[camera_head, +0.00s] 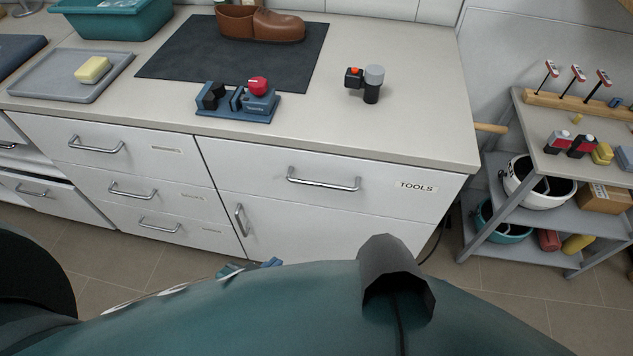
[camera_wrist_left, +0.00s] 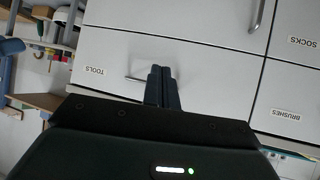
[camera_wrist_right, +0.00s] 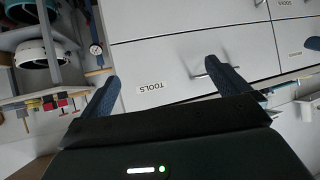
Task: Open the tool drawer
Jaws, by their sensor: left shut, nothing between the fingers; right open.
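The tool drawer (camera_head: 330,205) is white, labelled TOOLS, and flush with the counter front. Its metal bar handle (camera_head: 323,184) is bare in the head view. My left gripper (camera_head: 255,268) barely shows there above my teal body, below the drawer. In the left wrist view its fingers (camera_wrist_left: 160,86) are together and empty, overlapping part of the tool drawer handle (camera_wrist_left: 134,78); contact cannot be told. My right gripper (camera_wrist_right: 165,88) has its fingers spread and empty, facing the TOOLS label (camera_wrist_right: 151,87). The drawer handle (camera_wrist_right: 200,75) shows beside one finger.
The counter (camera_head: 420,120) holds a blue fixture with a red knob (camera_head: 238,104), a dark mat (camera_head: 180,65), a brown shoe (camera_head: 278,25) and a grey tray (camera_head: 50,88). A shelf cart (camera_head: 550,165) stands right. More drawers (camera_head: 95,145) lie left.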

